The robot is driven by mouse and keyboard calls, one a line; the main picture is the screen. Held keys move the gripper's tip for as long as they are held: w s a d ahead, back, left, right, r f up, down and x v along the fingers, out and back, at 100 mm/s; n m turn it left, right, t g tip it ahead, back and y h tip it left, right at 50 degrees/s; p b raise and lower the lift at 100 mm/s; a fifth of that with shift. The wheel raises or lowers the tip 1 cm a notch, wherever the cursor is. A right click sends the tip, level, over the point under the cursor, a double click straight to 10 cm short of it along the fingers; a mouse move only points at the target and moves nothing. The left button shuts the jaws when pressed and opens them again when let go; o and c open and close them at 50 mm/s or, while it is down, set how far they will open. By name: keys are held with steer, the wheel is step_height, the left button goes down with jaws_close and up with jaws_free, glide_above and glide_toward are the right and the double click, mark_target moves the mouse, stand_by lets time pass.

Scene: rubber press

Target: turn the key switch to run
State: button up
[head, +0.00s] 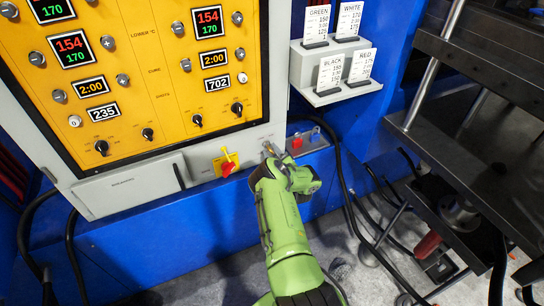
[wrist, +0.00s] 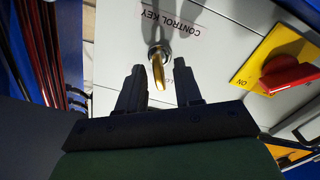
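The key switch (wrist: 158,52) shows in the wrist view as a round metal lock with a brass key (wrist: 159,74) in it, on a pale panel beside an upside-down "CONTROL KEY" label. My gripper (wrist: 160,72) is open, with one dark finger on each side of the key and visible gaps between. I cannot tell how deep the fingertips reach around the key. In the head view my gripper (head: 271,152) is at the lower right of the control cabinet, and it covers most of the key switch. The switch's position marks are largely hidden by the fingers.
A red rotary switch on a yellow plate (head: 227,164) is just left of my gripper; it also shows in the wrist view (wrist: 290,75).

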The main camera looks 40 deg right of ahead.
jaws_close()
steer(key=shift+m+p, duration=0.3)
steer(key=shift+r+m+p, duration=0.15)
steer(key=shift+m+p, duration=0.75)
steer(key=m+p, duration=0.2)
steer(key=shift+s+d+m, duration=0.1)
steer(key=shift+m, duration=0.2)
steer(key=m+p, duration=0.1)
steer(key=m, duration=0.2)
steer(key=shift+f+m+p, duration=0.15)
steer(key=shift+m+p, duration=0.1)
steer(key=shift+m, duration=0.75)
steer(key=shift+f+m+p, duration=0.1)
steer(key=shift+m+p, duration=0.1)
steer(key=shift+m, duration=0.8)
